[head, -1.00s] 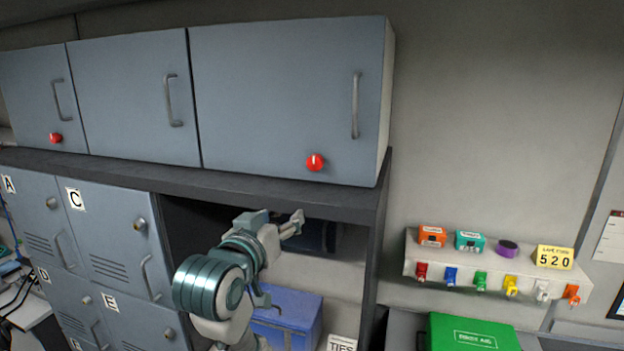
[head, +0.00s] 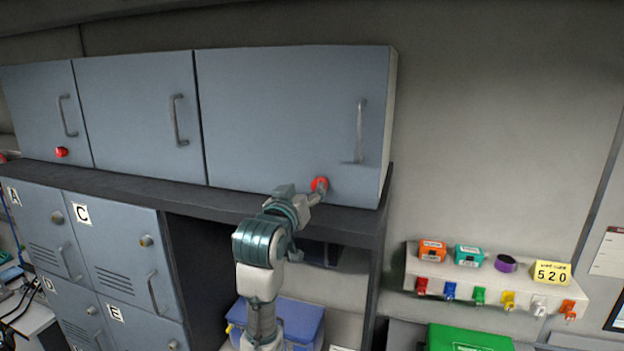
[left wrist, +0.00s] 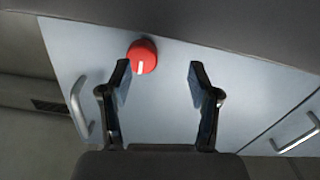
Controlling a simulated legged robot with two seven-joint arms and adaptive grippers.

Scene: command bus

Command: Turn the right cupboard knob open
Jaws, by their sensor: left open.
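The right cupboard knob (head: 319,184) is round and red, low on the wide right cupboard door (head: 290,110). The door is shut. My left gripper (head: 320,192) is at the knob in the head view and partly covers its lower edge. In the left wrist view the knob (left wrist: 142,57) shows a white mark and lies beyond the fingertips, nearer the left finger. The left gripper (left wrist: 158,78) is open, with nothing between its fingers. I cannot tell whether a finger touches the knob. My right gripper is not in view.
A dark shelf ledge (head: 130,185) runs under the cupboards, above the lettered lockers (head: 120,240). A blue box (head: 300,322) sits in the open bay below. A key rack (head: 500,285) and a green first aid box (head: 468,338) are at the right.

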